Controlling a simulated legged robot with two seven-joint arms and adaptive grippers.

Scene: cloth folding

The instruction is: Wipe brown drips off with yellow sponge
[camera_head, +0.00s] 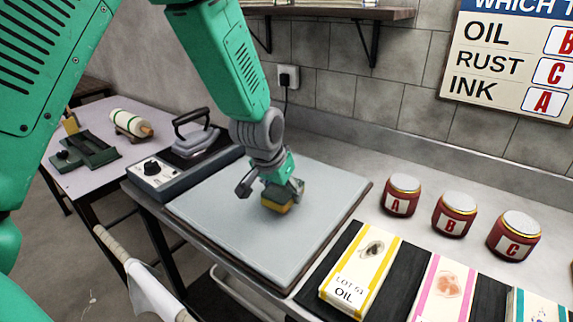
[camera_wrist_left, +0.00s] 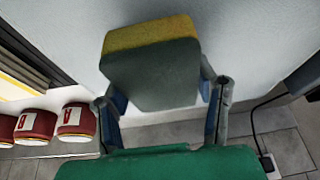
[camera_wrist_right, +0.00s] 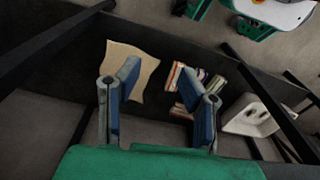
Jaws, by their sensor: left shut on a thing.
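The yellow sponge (camera_head: 276,205) with a dark green-grey pad is held in my left gripper (camera_head: 270,189), low over or on the pale grey board (camera_head: 215,215). I cannot tell whether it touches the board. In the left wrist view the sponge (camera_wrist_left: 150,35) sits between the two fingers, its yellow edge away from the gripper. No brown drips show clearly on the visible part of the board; the arm and sponge cover some of it. My right gripper (camera_wrist_right: 160,98) shows only in the right wrist view, open and empty, above a dark lower shelf.
Red jars A (camera_head: 401,195), B (camera_head: 454,214) and C (camera_head: 513,236) stand right of the board. Labelled cloth packs, one marked OIL (camera_head: 360,272), lie in front of them.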

